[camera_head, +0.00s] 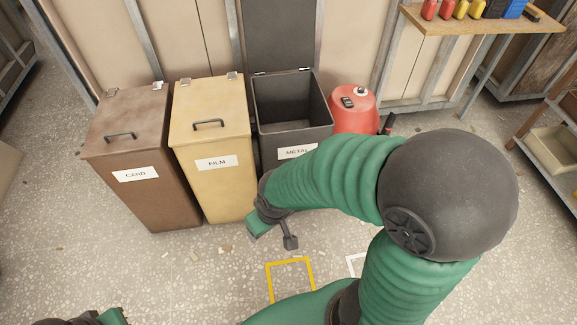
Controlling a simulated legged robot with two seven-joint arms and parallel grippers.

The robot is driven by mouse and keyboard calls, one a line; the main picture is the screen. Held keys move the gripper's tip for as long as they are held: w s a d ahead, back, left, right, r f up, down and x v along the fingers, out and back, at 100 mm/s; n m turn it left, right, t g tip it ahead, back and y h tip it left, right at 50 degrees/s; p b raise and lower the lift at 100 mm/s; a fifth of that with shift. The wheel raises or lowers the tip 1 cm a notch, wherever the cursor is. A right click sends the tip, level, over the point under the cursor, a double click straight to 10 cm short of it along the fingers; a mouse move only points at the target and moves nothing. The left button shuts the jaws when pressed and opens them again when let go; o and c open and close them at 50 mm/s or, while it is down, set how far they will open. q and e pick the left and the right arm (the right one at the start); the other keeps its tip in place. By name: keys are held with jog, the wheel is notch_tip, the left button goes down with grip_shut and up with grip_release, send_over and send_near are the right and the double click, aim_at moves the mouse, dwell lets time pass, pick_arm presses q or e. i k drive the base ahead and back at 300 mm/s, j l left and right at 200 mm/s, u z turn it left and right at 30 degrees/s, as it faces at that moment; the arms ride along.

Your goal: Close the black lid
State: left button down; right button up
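The black lid (280,36) stands open and upright behind the black bin (268,143), which carries a "METAL" label. The lid's top edge is cut off by the picture, and the bin's open mouth faces up. My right gripper (272,236) hangs in front of the bins, below and well apart from the lid. Its two fingers are spread, with nothing seen between them. My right arm covers part of the black bin's front. Only a small part of my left gripper (97,318) shows at the bottom left edge, and its fingers cannot be made out.
A shelf (425,20) with small items is at upper right. Open floor lies in front.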

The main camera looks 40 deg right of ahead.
aim_at(279, 35)
jog(key=z, duration=1.3)
